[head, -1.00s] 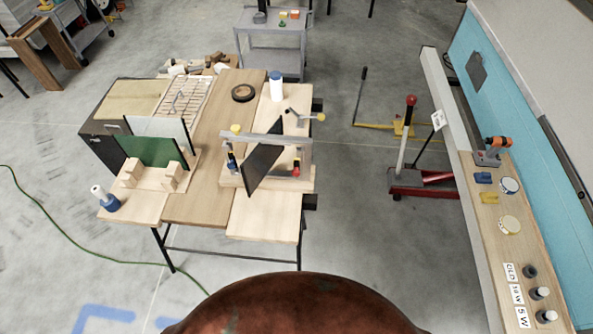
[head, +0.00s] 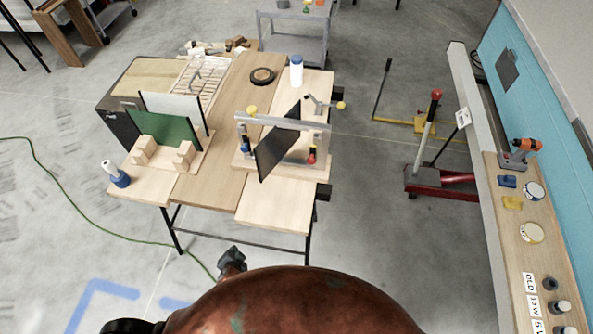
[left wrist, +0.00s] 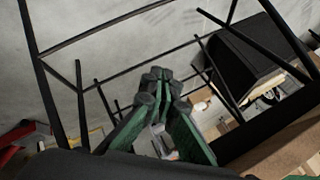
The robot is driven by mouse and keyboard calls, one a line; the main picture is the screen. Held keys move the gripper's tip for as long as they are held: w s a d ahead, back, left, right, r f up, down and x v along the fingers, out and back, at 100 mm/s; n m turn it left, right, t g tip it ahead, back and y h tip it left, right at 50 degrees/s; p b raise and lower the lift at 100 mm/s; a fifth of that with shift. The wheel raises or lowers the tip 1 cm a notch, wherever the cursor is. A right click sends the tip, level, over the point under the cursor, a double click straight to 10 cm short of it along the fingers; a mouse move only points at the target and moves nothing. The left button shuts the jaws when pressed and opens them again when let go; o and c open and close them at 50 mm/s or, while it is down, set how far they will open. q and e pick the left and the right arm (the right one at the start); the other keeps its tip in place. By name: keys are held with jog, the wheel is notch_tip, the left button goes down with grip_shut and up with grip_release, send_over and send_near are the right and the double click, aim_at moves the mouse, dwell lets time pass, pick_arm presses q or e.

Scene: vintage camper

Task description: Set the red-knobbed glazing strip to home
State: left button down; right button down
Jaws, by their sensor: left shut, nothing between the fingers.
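The red knob (head: 311,155) sits at the lower right of a grey frame (head: 290,122) on the wooden table. The strip it belongs to is small and hard to make out. A dark panel (head: 278,145) stands tilted in the frame and hides part of it. My left gripper (head: 232,257) is low, in front of the table's near edge and well apart from the frame. In the left wrist view its fingers (left wrist: 157,78) are together and empty, with black table legs beyond. My right gripper is out of view.
A blue knob (head: 244,149) and a yellow knob (head: 252,111) are on the frame's left side. Green (head: 165,128) and white panels stand in a wooden rack at the left. A blue-based bottle (head: 118,175) stands at the table's front left corner. A red jack (head: 440,180) stands to the right.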

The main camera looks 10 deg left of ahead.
aim_at(312, 162)
pick_arm(q)
jog(key=w+r+t+y+b, duration=0.1)
jog(key=w+r+t+y, duration=0.15)
jog(key=r, duration=1.35)
jog(key=w+d+r+m+t, duration=0.1)
jog(key=d+r, duration=0.2)
jog(key=w+d+r+m+t+h, duration=0.1)
jog(key=w+d+r+m+t, duration=0.1)
jog(key=d+r, duration=0.1)
jog(key=w+d+r+m+t+h, duration=0.1)
jog(key=w+d+r+m+t, duration=0.1)
jog(key=d, duration=0.3)
jog(key=shift+w+d+r, duration=0.15)
jog(key=shift+r, duration=0.3)
jog(key=shift+w+d+r, duration=0.1)
jog(key=shift+r, duration=0.35)
jog(key=d+r+m+t+h, duration=0.3)
jog(key=d+m, duration=0.4)
jog(key=d, duration=0.7)
jog(key=shift+s+d+r+h, duration=0.3)
jog(key=shift+r+h, duration=0.2)
jog(key=shift+h, duration=0.35)
jog(key=w, duration=0.9)
jog(key=w+d+p, duration=0.1)
jog(key=w, duration=0.4)
